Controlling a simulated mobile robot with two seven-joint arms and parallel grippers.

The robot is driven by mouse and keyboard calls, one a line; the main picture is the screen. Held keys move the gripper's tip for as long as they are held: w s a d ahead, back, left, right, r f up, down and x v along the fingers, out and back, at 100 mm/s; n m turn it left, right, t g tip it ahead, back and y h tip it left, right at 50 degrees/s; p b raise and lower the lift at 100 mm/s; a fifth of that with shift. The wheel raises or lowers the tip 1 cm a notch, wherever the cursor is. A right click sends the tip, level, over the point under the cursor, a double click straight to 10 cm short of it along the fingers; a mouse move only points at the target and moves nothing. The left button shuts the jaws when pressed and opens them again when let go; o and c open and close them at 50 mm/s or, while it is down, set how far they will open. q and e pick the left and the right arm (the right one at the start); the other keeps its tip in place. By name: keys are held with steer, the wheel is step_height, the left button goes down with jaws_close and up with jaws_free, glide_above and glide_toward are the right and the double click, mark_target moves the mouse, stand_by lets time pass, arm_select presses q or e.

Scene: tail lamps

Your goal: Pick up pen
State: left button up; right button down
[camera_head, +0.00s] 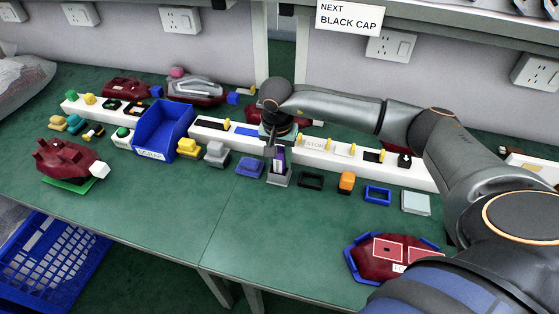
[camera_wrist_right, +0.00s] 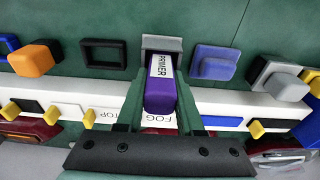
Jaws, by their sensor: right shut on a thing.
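The pen (camera_head: 279,157) is a purple marker with a white PRIMER label. It stands upright in a small grey holder (camera_head: 280,181) in the middle of the bench. In the right wrist view the pen (camera_wrist_right: 161,97) shows its purple end toward the camera, with the grey holder (camera_wrist_right: 162,43) around its far end. My right gripper (camera_head: 277,148) comes down from above and is shut on the pen, one finger on each side. I cannot tell whether the pen is lifted at all within the holder. My left gripper is not in view.
A white rail (camera_head: 321,147) with labels and yellow pegs runs behind the pen. A blue block (camera_head: 249,167) and black frame (camera_head: 311,181) flank the holder. A blue bin (camera_head: 165,129) stands left.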

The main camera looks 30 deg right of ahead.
steer(key=shift+r, duration=0.1)
steer(key=shift+r, duration=0.25)
step_height(320, 180, up, 2)
steer(key=shift+w, duration=0.1)
steer(key=s+a+r, duration=0.8)
steer(key=a+r, duration=0.2)
steer(key=a, duration=0.1)
steer(key=shift+s+a+r+b, duration=0.15)
steer(key=shift+s+b, duration=0.1)
steer(key=shift+b, duration=0.2)
